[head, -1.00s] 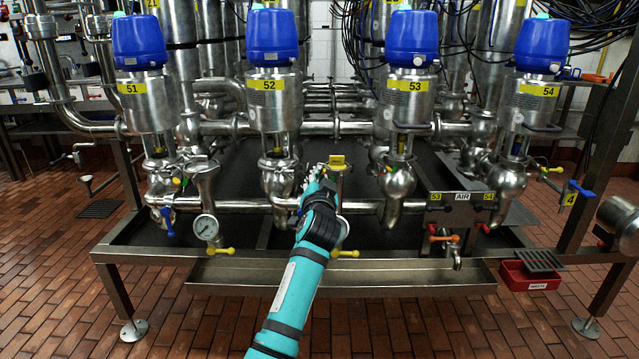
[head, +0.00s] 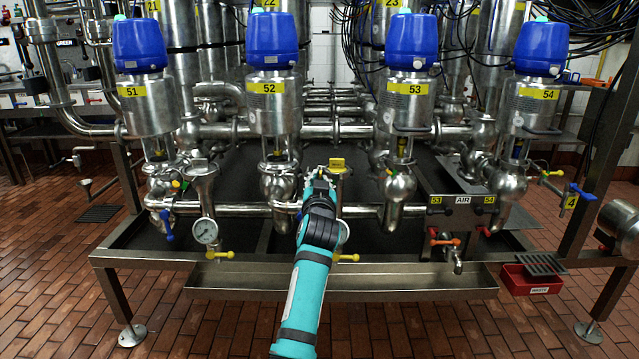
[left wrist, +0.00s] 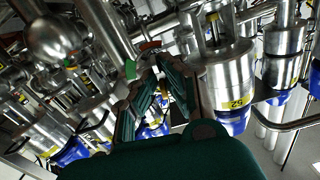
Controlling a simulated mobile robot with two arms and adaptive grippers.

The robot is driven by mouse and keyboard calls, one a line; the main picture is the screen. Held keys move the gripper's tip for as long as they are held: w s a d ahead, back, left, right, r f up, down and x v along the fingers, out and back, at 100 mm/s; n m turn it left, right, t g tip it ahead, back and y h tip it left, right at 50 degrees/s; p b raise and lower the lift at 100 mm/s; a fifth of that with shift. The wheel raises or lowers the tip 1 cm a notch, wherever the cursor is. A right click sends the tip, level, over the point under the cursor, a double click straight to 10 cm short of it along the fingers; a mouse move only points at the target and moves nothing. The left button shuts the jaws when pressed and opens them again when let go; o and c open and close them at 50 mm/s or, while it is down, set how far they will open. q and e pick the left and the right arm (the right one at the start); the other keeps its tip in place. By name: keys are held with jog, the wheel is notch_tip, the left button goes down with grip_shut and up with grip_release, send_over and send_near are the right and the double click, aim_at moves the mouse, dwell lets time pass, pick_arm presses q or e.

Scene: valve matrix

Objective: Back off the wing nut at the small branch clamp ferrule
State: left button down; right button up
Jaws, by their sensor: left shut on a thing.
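My left gripper (head: 318,178) is at the small branch beside valve 52, in front of the manifold. In the left wrist view its fingertips (left wrist: 155,62) are drawn together at a small metal fitting. The gripper is shut on a small part there, taken to be the wing nut; the fingers cover nearly all of it. The clamp ferrule itself is mostly hidden behind the fingers. A short upright branch with a yellow cap (head: 337,164) stands just right of the gripper in the head view. My right gripper is not in view.
Valve 52 (head: 270,108) and valve 53 (head: 406,102) stand behind, left and right of the gripper. A pressure gauge (head: 205,231) hangs to the left. A steel drip tray (head: 225,275) runs along the front. A red bin (head: 527,281) sits at the right.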

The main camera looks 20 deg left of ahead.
pick_arm(q)
jog(key=shift+r, duration=0.35)
jog(key=c, duration=1.5)
grip_release()
jog(key=shift+f, duration=0.1)
notch_tip(320, 180, up, 10)
jog(key=shift+f, duration=0.1)
